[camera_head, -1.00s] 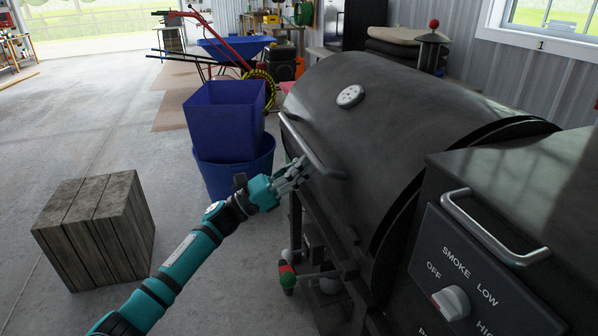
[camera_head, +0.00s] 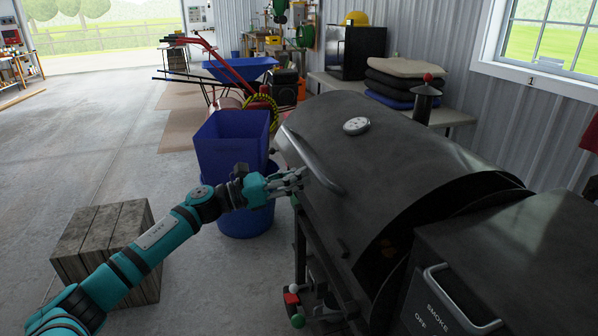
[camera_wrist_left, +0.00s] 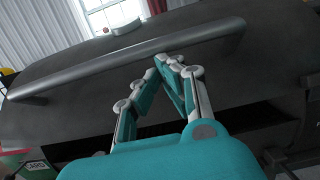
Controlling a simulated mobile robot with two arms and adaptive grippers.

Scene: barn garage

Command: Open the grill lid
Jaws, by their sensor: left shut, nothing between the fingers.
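The black barrel grill's lid (camera_head: 410,165) fills the right of the head view, with a round gauge on top. It stands slightly raised, with a dark gap along its lower edge and inside its right end. Its grey bar handle (camera_head: 312,158) slants along the front and crosses the left wrist view (camera_wrist_left: 130,60). My left gripper (camera_head: 297,178) is shut and empty, its fingertips close under the handle. In the left wrist view the fingertips (camera_wrist_left: 170,62) meet just below the bar; contact is hard to tell. My right gripper is not in view.
Blue bins (camera_head: 232,145) stand left of the grill, and a wooden crate (camera_head: 100,235) sits under my left arm.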

